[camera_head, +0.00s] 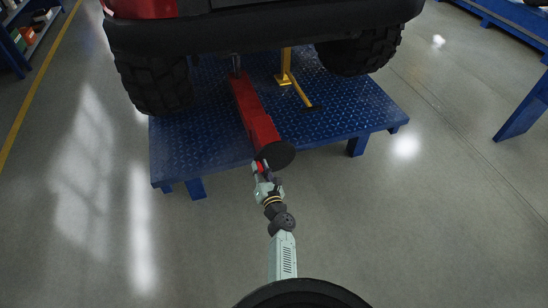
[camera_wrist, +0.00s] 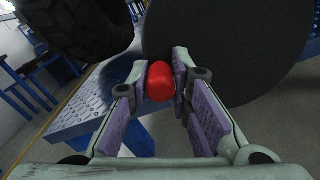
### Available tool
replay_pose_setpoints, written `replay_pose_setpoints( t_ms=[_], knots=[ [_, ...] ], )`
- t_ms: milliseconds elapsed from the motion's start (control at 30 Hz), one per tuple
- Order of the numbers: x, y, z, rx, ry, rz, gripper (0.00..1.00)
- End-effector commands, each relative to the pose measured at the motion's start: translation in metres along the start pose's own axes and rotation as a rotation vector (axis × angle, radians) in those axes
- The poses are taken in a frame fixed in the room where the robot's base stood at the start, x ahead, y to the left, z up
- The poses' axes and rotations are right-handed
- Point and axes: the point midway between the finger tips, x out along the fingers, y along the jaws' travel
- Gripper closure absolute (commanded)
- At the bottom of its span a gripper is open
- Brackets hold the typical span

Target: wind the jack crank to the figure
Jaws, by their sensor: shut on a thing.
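The red jack (camera_head: 252,108) lies on the blue platform (camera_head: 190,125), its far end under the vehicle. A dark round disc (camera_head: 278,155) is at its near end; in the wrist view the disc (camera_wrist: 235,45) fills the upper right. The crank shows as a red rounded knob (camera_wrist: 160,82) in the wrist view. My gripper (camera_head: 262,170) is at the disc's left side, and its fingers (camera_wrist: 168,85) are shut on the red knob. The rest of the crank is hidden behind the fingers. I see no readable figure in either view.
A red vehicle (camera_head: 270,25) with big black tyres (camera_head: 155,84) stands above the platform. A yellow stand (camera_head: 287,72) is right of the jack. Blue benches stand at the sides. The grey floor (camera_head: 400,230) before the platform is clear.

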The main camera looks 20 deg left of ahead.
Motion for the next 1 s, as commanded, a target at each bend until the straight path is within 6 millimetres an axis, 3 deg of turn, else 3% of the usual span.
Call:
replay_pose_setpoints(
  t_ms=[233,700,1000],
  knots=[
    [0.002,0.002,0.014,0.048,-0.01,0.001,1.0],
    [0.003,0.003,0.036,0.34,-0.013,-0.001,1.0],
    [0.003,0.003,0.037,0.418,-0.014,0.002,1.0]
  ],
)
